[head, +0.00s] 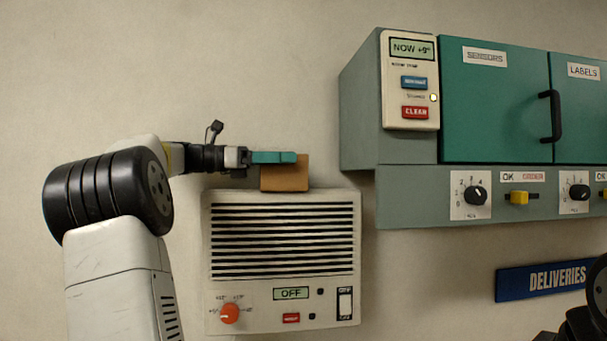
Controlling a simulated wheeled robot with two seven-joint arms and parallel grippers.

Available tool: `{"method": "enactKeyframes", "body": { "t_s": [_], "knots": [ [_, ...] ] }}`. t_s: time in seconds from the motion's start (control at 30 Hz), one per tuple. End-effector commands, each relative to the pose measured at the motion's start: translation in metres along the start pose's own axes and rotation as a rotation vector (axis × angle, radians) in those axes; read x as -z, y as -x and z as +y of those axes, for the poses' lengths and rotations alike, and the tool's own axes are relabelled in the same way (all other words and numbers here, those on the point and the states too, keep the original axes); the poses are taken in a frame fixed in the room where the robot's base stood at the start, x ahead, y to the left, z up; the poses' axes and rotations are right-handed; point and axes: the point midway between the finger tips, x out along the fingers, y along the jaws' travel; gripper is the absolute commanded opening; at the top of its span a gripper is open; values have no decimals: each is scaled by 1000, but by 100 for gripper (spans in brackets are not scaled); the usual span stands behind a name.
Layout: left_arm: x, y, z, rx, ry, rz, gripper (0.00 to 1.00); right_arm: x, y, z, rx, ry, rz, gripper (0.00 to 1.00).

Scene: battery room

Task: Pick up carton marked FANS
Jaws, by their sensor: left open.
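A small brown carton (287,178) sits on top of the vented wall unit. No FANS marking can be read on it from here. My left gripper (292,157) reaches in from the left, with its teal fingers level at the carton's upper part. The fingers overlap the carton's upper left in the picture and hide part of it. The gripper is open. Whether the fingers touch the carton or are around it cannot be told. My right gripper's fingers are not in view.
The vented wall unit (281,290) has an orange knob and an OFF display. Right of the carton, a teal wall cabinet (493,110) with a handle juts out, switches below it. A blue DELIVERIES sign (545,280) is lower right. The wall above the carton is clear.

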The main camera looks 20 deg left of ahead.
Motion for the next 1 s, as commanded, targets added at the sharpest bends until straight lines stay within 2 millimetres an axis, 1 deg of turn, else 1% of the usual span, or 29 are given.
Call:
{"method": "enactKeyframes", "body": {
  "t_s": [0.1, 0.27, 0.37, 0.4, 0.47, 0.5, 0.57, 0.6, 0.7, 1.0],
  "knots": [
    [0, -5, 0, 1, 0, 0, 84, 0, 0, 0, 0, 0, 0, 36],
    [0, -4, 0, 0, 0, 0, 84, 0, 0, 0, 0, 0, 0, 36],
    [0, -4, 0, 0, 0, 0, 66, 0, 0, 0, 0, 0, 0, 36],
    [0, -4, 0, 0, 0, 0, 58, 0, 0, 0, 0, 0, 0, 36],
    [0, -4, 0, 0, 0, 0, 46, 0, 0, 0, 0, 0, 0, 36],
    [0, -4, 0, 0, 0, 0, 38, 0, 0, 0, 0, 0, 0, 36],
    [0, -4, 0, 0, 0, 0, 27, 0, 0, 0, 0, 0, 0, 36],
    [0, -4, 0, -1, 0, 0, 19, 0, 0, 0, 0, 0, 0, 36],
    [0, -4, 0, -1, 0, 0, 0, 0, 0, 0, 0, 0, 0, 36],
    [-2, -4, 0, 0, -2, -1, 0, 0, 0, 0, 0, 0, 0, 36]
  ]
}}
